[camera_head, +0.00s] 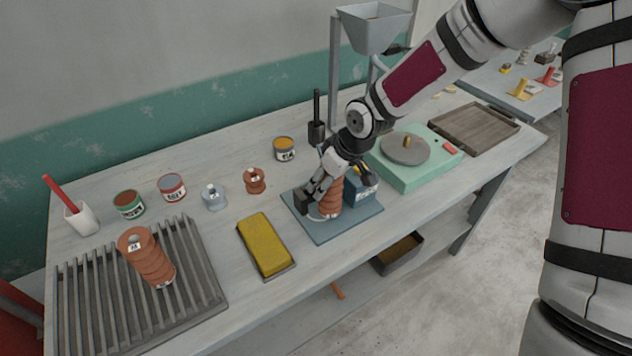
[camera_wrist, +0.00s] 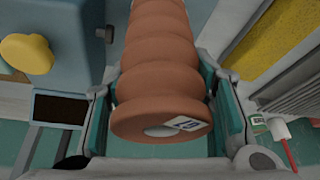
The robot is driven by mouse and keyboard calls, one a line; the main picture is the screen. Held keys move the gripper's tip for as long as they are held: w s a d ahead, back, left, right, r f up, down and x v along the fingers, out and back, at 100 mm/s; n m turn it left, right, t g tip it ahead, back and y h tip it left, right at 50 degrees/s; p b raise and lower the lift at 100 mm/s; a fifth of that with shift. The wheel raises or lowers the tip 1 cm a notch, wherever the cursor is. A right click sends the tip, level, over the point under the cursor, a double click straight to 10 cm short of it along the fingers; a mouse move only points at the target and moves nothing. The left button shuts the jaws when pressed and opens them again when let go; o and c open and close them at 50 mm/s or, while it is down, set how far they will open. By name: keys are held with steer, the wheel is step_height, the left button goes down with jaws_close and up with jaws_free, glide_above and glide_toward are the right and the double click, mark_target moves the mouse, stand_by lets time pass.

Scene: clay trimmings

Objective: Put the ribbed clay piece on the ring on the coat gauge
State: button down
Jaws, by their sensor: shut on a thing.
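The ribbed clay piece (camera_head: 331,196) is orange-brown and roughly upright over the coat gauge's blue base plate (camera_head: 345,233). My gripper (camera_head: 320,194) is shut on it from the side. In the wrist view the clay piece (camera_wrist: 160,65) lies between the two teal-padded jaws of my gripper (camera_wrist: 165,110), with a white tag on its near end. The gauge's blue box (camera_head: 362,188) stands just right of the piece; its yellow knob (camera_wrist: 27,48) shows in the wrist view. A pale curved edge, perhaps the ring (camera_head: 314,213), shows by the piece's foot; contact cannot be told.
Another ribbed clay piece (camera_head: 147,258) is on the slatted rack (camera_head: 205,262) at left. A yellow sponge-like block (camera_head: 264,243) lies left of the gauge. Several small jars, including an ochre tin (camera_head: 284,148), stand behind. A green wheel unit (camera_head: 412,172) is at right.

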steer(key=shift+w+a+f, duration=0.5)
steer(key=shift+a+f, duration=0.1)
steer(key=shift+a, duration=0.05)
steer(key=shift+w+a+f, duration=0.45)
steer(key=shift+a+f, duration=0.1)
steer(key=shift+a, duration=0.1)
steer(key=shift+f, duration=0.15)
steer(key=c, duration=0.8)
jaws_free()
steer(key=shift+o, duration=0.2)
steer(key=v, duration=1.2)
